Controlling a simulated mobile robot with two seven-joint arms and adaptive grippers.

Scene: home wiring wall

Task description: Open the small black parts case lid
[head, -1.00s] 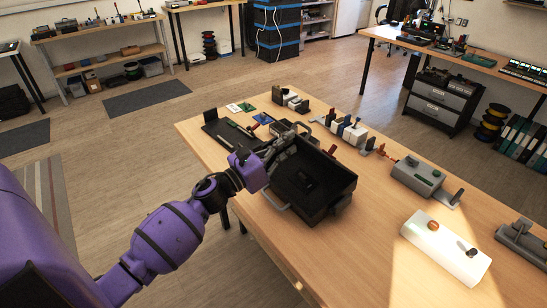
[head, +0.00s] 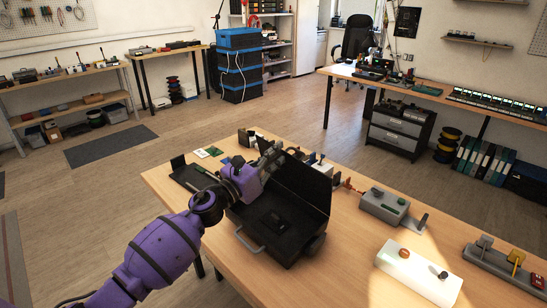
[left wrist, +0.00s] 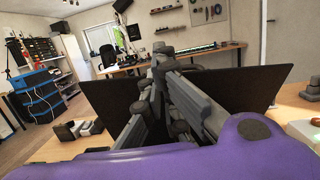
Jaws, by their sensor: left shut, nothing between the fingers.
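The small black parts case (head: 283,252) stands on the wooden table with its lid (head: 303,185) raised and its inside showing. The lid stands steeply up at the back of the case. My left gripper (head: 269,153) is shut and empty, at the left end of the lid near its upper edge. In the left wrist view the shut grey fingers (left wrist: 162,65) are in front of the dark lid panel (left wrist: 245,85). Whether they touch the lid cannot be told. My right gripper is out of view.
A grey handle (head: 249,241) is on the case's near side. A grey box (head: 385,205) and a white box (head: 418,272) are to its right. A dark tray (head: 190,177) with small cards is behind my left arm.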

